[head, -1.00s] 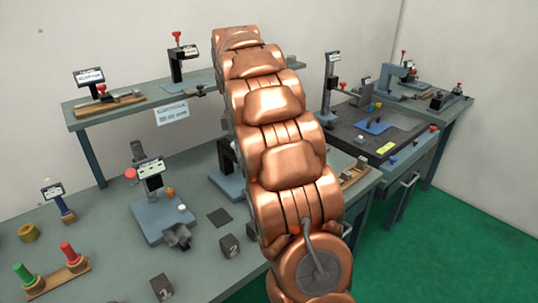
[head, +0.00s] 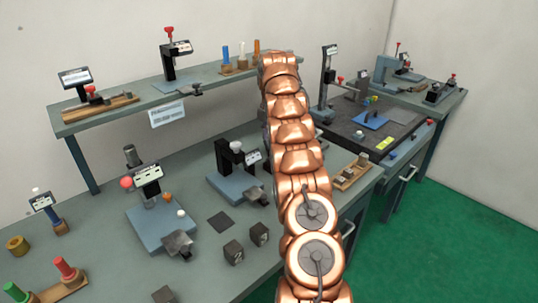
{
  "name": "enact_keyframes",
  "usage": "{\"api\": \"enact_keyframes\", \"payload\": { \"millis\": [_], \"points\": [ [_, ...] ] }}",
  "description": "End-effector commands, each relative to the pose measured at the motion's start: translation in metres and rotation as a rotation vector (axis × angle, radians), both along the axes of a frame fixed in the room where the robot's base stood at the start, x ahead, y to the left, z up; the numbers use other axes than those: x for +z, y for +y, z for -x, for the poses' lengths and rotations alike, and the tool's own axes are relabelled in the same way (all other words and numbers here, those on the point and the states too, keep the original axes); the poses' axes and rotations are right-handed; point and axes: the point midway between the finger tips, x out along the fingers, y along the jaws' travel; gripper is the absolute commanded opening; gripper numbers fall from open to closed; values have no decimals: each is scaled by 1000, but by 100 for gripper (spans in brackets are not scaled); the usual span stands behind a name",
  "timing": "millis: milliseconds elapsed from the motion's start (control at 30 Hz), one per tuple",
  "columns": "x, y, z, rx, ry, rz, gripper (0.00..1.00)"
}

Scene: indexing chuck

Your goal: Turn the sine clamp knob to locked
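No label is readable, so I cannot tell for certain which fixture is the sine clamp. My copper arm rises through the middle of the head view and reaches toward the back. My gripper is not visible; the arm's far end hides it.
A dark surface plate (head: 345,128) stands right of my arm. Left are two blue-based fixtures (head: 150,232) (head: 228,190), dark blocks (head: 233,252) and red and green pegs (head: 66,268). A raised shelf (head: 120,113) runs behind. Green floor (head: 440,235) is clear at right.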

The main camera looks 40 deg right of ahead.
Motion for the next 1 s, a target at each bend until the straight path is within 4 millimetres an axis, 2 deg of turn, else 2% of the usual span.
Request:
{"api": "enact_keyframes", "payload": {
  "millis": [467,1000],
  "points": [
    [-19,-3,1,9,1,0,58],
    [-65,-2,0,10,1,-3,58]
  ]
}}
